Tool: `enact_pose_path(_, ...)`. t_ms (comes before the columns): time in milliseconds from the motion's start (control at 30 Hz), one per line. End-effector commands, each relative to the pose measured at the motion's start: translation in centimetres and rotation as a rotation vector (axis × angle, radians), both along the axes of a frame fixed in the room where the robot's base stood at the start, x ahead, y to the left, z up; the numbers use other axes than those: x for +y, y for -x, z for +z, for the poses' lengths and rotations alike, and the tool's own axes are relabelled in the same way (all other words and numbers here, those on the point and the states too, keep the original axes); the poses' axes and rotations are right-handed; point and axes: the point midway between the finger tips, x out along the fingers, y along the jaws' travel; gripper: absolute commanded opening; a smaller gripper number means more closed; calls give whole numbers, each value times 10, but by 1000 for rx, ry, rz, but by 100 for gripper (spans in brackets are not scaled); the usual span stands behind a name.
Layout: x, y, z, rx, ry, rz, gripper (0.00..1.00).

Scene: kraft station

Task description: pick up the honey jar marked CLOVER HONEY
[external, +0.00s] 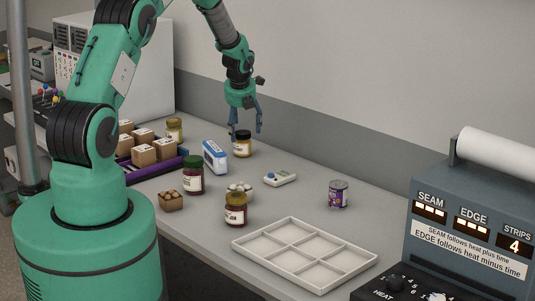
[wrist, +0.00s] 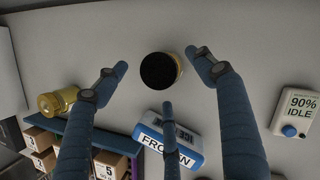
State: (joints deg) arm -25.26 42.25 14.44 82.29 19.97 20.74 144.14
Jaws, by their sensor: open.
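A honey-coloured jar with a black lid (external: 242,149) stands upright on the table near the wall. Its label is too small to read, so I cannot tell if it is the CLOVER HONEY jar. My gripper (external: 246,129) points down above it with fingers open. In the wrist view the black lid (wrist: 158,70) lies between the spread fingertips, nearer the right one, with no clear contact.
A blue-and-white FROZEN box (wrist: 178,145) stands close to the black-lidded jar. A small white device (external: 280,178) lies to its right. A purple-edged tray (external: 150,172) of boxes is to the left.

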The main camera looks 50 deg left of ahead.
Motion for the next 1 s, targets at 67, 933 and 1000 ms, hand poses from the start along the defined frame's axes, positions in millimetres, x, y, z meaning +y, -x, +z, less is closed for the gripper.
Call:
enact_pose_path(67, 3, -2, -8, 2, 1, 0, 69)
enact_pose_path(933, 12, -12, -37, -1, -1, 0, 69)
enact_pose_path(1000, 12, -12, -37, -1, -1, 0, 69)
